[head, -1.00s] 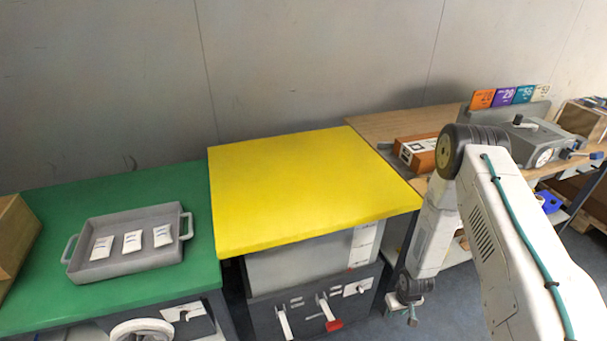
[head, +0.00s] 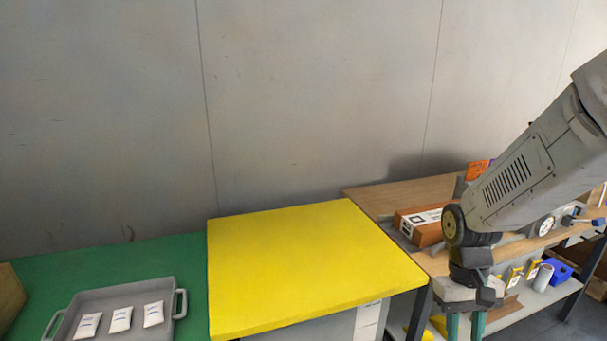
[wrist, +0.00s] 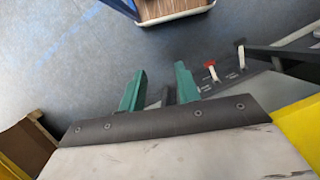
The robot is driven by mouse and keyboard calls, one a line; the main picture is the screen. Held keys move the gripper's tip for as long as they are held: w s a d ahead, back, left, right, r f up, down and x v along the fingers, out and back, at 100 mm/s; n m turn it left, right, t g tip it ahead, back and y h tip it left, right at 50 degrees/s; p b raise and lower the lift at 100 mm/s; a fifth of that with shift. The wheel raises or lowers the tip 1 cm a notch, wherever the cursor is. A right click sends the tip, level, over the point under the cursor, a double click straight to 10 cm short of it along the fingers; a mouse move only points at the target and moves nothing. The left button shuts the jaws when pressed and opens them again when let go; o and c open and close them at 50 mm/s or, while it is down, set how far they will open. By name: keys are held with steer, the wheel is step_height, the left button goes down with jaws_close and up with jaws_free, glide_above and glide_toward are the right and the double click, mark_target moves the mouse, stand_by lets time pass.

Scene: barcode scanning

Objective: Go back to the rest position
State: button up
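My gripper (head: 465,327) points down at the right of the yellow table, in front of the wooden bench. Its two green fingers run off the bottom edge of the head view. In the wrist view my gripper (wrist: 160,90) shows its fingers apart, with no object seen held between them. The floor and part of a dark cabinet lie beyond the fingertips. My arm comes in from the upper right of the head view and hides part of the bench.
The yellow tabletop (head: 310,265) is bare. A grey tray (head: 98,298) with three white packets stands on the green table (head: 130,258). An orange-and-white box (head: 420,222) lies on the wooden bench (head: 375,197). A blue bin (head: 556,270) sits on the lower shelf.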

steer(key=s+a+r+t, duration=0.3)
steer(key=s+r+t, duration=0.2)
steer(key=s+r, duration=0.8)
step_height(320, 180, up, 3)
steer(key=shift+s+r, duration=0.2)
steer(key=shift+s, duration=0.1)
